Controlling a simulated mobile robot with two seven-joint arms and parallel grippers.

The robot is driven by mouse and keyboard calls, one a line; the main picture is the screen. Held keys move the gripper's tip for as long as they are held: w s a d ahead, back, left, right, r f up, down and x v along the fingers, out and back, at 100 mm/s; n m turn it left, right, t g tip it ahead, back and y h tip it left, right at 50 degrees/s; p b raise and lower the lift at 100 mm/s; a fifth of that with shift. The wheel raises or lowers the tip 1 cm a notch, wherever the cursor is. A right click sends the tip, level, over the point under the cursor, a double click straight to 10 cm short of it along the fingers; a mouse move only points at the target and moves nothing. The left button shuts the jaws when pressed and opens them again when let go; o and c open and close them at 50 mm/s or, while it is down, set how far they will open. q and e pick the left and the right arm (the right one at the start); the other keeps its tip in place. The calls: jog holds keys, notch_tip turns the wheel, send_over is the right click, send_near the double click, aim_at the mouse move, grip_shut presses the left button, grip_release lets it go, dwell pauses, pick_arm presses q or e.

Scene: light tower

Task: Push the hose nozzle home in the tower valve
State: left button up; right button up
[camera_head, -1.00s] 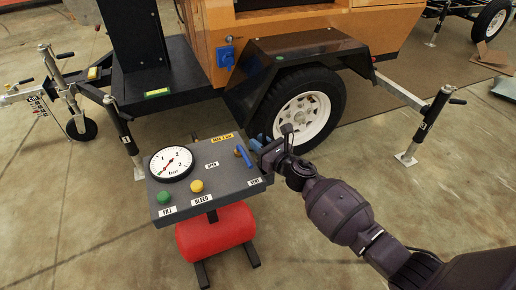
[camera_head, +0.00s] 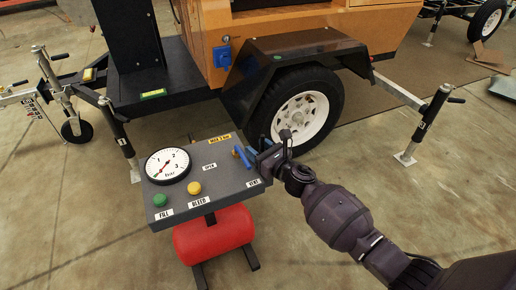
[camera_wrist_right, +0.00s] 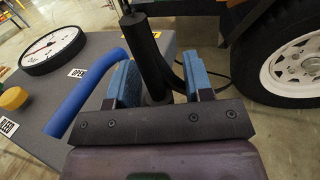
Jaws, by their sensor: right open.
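My right gripper (camera_head: 256,152) is at the right edge of the grey control panel, beside a blue lever (camera_head: 241,157). In the right wrist view its two blue fingers (camera_wrist_right: 158,74) are apart, with an upright black cylinder (camera_wrist_right: 147,50) between them. I cannot tell whether either finger touches it, or whether it is the hose nozzle or the valve. A thin black hose (camera_wrist_right: 213,72) curves behind the fingers. The blue lever (camera_wrist_right: 86,93) stands just left of the left finger. How far the nozzle sits in the valve cannot be seen. My left gripper is not in view.
The panel (camera_head: 216,181) carries a round gauge (camera_head: 167,166), a green button (camera_head: 160,200) and a yellow button (camera_head: 194,188). A red tank (camera_head: 214,236) is below. The trailer wheel (camera_head: 301,112) and orange trailer body (camera_head: 362,28) stand behind.

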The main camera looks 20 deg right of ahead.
pick_arm(q)
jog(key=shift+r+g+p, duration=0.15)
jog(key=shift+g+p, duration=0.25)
jog(key=shift+p, duration=0.35)
pick_arm(e)
jog(key=v, duration=1)
jog(key=shift+s, duration=0.4)
